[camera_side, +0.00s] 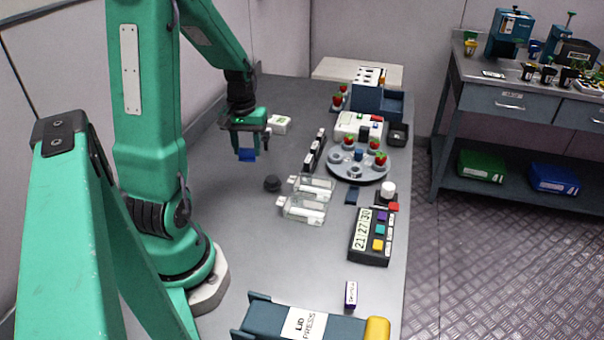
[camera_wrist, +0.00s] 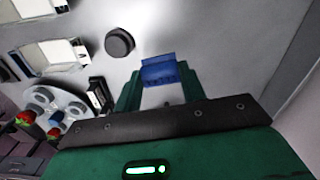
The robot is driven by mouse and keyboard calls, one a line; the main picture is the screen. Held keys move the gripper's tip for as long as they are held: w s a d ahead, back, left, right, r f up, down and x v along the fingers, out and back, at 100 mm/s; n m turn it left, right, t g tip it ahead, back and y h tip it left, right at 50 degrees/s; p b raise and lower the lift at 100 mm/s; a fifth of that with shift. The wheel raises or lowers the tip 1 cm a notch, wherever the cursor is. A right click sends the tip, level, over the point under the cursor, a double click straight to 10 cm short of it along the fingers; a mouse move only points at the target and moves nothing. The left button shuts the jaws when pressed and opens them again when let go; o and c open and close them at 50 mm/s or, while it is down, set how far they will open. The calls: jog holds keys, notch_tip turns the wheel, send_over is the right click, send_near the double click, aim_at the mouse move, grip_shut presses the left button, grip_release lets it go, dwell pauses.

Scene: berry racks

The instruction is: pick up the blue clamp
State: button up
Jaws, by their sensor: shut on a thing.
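My gripper (camera_side: 249,139) is above the grey bench in the side view, at the end of the green arm. It is shut on the blue clamp (camera_side: 247,155), which hangs below the fingers, clear of the bench top. In the wrist view the blue clamp (camera_wrist: 160,71) sits between the tips of the two green fingers of my gripper (camera_wrist: 160,85). Parts of the clamp between the fingers are hidden.
A dark round knob (camera_side: 272,183) stands on the bench below and right of the clamp. Clear boxes (camera_side: 303,208), a black rack (camera_side: 314,152) and a round plate with berries (camera_side: 345,174) lie further right. The bench (camera_side: 222,178) near the arm is bare.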

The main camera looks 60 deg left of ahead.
jog(key=w+d+r, duration=0.2)
jog(key=d+r, duration=0.1)
jog(key=d, duration=0.3)
jog(key=shift+w+r, duration=0.25)
jog(key=shift+r, duration=0.15)
